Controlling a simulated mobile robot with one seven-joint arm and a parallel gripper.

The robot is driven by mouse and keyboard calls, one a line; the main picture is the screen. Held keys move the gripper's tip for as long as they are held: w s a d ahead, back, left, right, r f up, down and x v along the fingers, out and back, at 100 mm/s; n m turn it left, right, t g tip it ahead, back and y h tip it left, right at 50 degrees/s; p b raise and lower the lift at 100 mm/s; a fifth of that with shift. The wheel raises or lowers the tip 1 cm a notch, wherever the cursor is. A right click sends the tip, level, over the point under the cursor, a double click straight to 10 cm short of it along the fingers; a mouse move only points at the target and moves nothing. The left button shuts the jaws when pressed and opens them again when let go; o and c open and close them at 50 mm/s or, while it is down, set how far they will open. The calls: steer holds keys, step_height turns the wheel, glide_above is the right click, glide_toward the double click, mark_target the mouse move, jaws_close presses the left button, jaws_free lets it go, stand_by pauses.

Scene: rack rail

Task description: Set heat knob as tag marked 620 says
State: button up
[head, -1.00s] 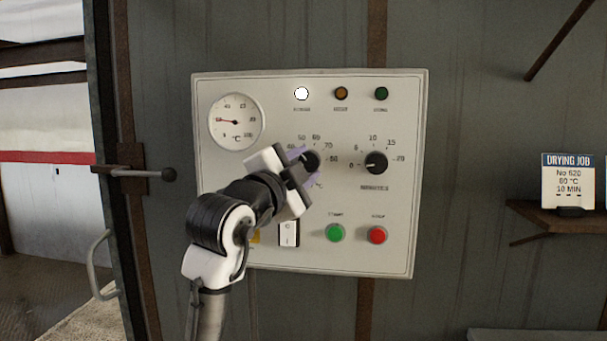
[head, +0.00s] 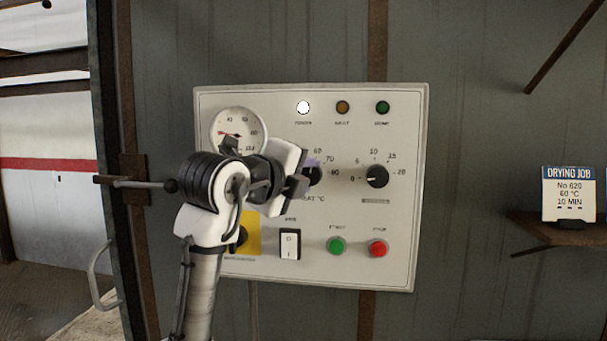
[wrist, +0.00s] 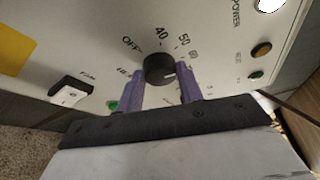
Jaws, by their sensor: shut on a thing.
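The tag (head: 569,197) on the right shelf reads DRYING JOB, No 620, 60 °C, 10 MIN.
The panel (head: 345,280) also bears a minutes knob (head: 376,176) pointing near 0, a dial gauge (head: 236,131), green (head: 336,246) and red (head: 378,249) buttons, and a rocker switch (head: 290,244). The white lamp (head: 303,107) is bright. A lever (head: 145,185) sticks out at left.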

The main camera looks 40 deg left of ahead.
steer(key=shift+m, duration=0.4)
stand_by(0.3)
steer(key=o, duration=1)
steer(key=shift+s, duration=0.1)
steer(key=b+v, duration=0.1)
steer(key=v, duration=0.3)
steer(key=b+v, duration=0.1)
steer(key=v, duration=0.4)
steer(key=b+v, duration=0.1)
steer(key=v, duration=0.3)
steer(key=shift+s+d+r, duration=0.2)
steer(key=shift+s+r, duration=0.05)
steer(key=shift+r, duration=0.15)
steer(key=shift+w, duration=0.1)
